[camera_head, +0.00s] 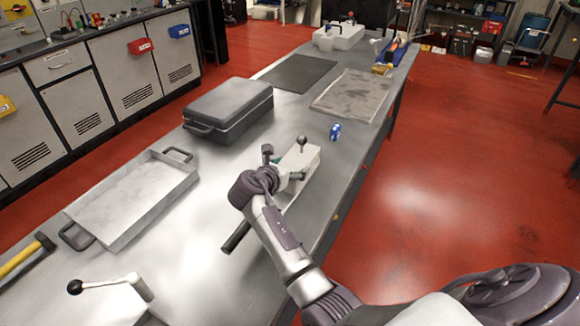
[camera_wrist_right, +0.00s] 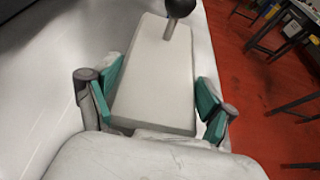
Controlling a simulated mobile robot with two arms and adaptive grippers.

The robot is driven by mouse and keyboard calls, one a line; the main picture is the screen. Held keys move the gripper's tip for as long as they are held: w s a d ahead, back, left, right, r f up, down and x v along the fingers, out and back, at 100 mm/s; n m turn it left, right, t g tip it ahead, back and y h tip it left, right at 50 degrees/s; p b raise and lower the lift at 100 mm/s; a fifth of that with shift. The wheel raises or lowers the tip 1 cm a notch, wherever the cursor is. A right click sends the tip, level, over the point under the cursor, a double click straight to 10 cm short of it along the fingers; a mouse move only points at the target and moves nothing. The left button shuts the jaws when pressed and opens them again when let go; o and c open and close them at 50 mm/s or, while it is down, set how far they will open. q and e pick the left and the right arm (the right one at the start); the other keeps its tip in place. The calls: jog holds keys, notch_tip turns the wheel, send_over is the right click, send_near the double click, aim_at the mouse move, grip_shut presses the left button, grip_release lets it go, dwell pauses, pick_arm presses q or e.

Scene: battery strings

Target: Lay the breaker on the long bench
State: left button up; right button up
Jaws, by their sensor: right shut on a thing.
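The breaker (camera_head: 302,160) is a pale grey block with a short lever and a black ball knob. My right gripper (camera_head: 284,178) is shut on it, and the knob end points away from me. In the right wrist view the breaker (camera_wrist_right: 155,80) sits between the green finger pads of the gripper (camera_wrist_right: 160,92). The long bench (camera_head: 215,255) is a grey steel top running away from me. The breaker is over its right part, at or just above the surface; I cannot tell if it touches. My left gripper is out of view.
A metal tray (camera_head: 75,212) and a dark case (camera_head: 228,108) lie left of the breaker. A blue object (camera_head: 335,132), a grey mat (camera_head: 352,95) and a dark mat (camera_head: 292,72) lie beyond. A dark bar (camera_head: 238,236) and a black-knobbed lever (camera_head: 112,284) are nearer.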

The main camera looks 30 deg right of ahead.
jog(key=shift+f, duration=0.3)
jog(key=o, duration=1.6)
jog(key=shift+o, duration=0.4)
jog(key=shift+s+f, duration=0.1)
jog(key=shift+f, duration=0.2)
jog(key=v, duration=0.7)
jog(key=shift+a+r, duration=0.25)
jog(key=shift+r, duration=0.05)
